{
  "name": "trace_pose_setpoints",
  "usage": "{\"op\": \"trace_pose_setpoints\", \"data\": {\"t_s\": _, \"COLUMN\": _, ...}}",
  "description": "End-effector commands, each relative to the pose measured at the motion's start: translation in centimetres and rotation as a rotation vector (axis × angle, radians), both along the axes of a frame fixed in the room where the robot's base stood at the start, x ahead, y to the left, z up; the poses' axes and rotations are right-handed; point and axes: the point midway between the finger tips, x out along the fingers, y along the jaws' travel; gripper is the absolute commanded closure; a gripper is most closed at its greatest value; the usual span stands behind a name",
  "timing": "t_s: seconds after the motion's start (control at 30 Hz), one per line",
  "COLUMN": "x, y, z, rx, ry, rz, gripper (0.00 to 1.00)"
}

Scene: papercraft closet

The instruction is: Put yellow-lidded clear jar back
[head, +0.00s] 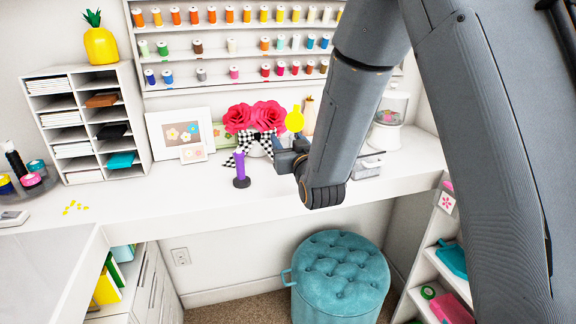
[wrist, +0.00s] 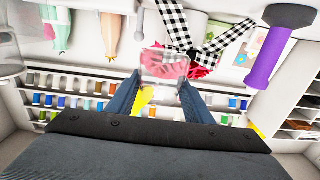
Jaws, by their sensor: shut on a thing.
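The clear jar (wrist: 164,66) is between the two fingertips of my gripper (wrist: 160,90) in the wrist view, and my gripper is shut on it. Its yellow lid (wrist: 143,102) shows between the fingers, nearer the palm. In the head view the yellow lid (head: 294,120) shows just above my gripper (head: 284,152). The jar's clear body is hard to make out there. My gripper is over the white desk, in front of the red paper flowers.
Red flowers (head: 256,116) with a checkered bow stand close behind my gripper. A purple-handled tool (head: 240,168) stands upright left of it. A small grey box (head: 367,168) and a clear-topped dispenser (head: 389,112) stand right. The desk (head: 150,203) is mostly clear at front left.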

Motion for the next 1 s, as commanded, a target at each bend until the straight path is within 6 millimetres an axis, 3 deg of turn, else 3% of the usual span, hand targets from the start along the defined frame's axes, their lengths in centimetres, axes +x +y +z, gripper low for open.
{"op": "trace_pose_setpoints", "data": {"t_s": 0.2, "x": 0.3, "y": -0.9, "z": -2.6, "rx": 0.0, "ry": 0.0, "rz": -0.013, "gripper": 0.77}}
{"op": "trace_pose_setpoints", "data": {"t_s": 0.37, "x": 0.3, "y": -0.8, "z": -3.4, "rx": 0.0, "ry": 0.0, "rz": -0.012, "gripper": 0.77}}
{"op": "trace_pose_setpoints", "data": {"t_s": 0.67, "x": 0.2, "y": -0.6, "z": -6.8, "rx": 0.0, "ry": 0.0, "rz": -0.008, "gripper": 0.77}}
{"op": "trace_pose_setpoints", "data": {"t_s": 1.0, "x": 0.2, "y": -0.5, "z": -7.1, "rx": 0.001, "ry": -0.003, "rz": -0.008, "gripper": 0.77}}
